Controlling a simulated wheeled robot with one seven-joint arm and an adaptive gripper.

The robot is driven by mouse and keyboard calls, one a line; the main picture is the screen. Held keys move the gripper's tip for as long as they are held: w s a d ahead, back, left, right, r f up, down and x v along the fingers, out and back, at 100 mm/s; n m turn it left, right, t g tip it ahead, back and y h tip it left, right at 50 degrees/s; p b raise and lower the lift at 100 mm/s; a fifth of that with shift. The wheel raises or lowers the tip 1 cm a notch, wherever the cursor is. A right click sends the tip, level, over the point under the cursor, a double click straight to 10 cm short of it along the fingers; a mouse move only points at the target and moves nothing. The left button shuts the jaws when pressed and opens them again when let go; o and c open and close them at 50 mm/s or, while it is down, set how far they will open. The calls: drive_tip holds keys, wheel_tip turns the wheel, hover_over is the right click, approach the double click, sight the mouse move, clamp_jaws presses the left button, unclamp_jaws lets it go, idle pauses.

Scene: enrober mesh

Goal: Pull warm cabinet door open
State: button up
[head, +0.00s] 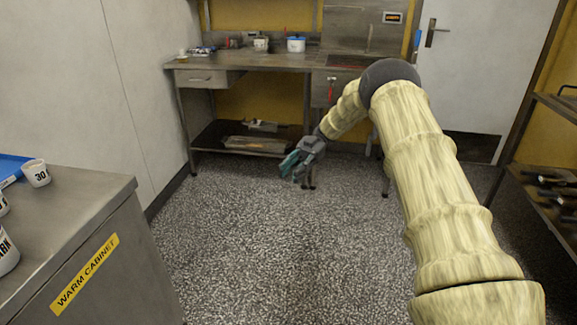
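The warm cabinet (135,245) stands at the lower left, a grey metal box with a yellow "WARM CABINET" label (85,274) on the side that shows. No handle or door edge of it can be made out, and its lower part is cut off by the frame. My gripper (289,166) hangs over the floor in the middle of the picture, well to the right of the cabinet and apart from it. It is small and dark with teal fingers. Nothing shows in it, and I cannot tell whether the fingers are apart.
A metal workbench (225,62) stands at the back, and a dark rack (541,188) at the right. The speckled floor (260,250) between is clear.

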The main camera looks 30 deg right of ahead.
drive_tip(key=w+p, duration=0.1)
drive_tip(key=w+f+p, duration=0.1)
drive_tip(key=w, duration=0.1)
drive_tip(key=shift+w, duration=0.2)
drive_tip(key=shift+p, duration=0.5)
idle(0.4)
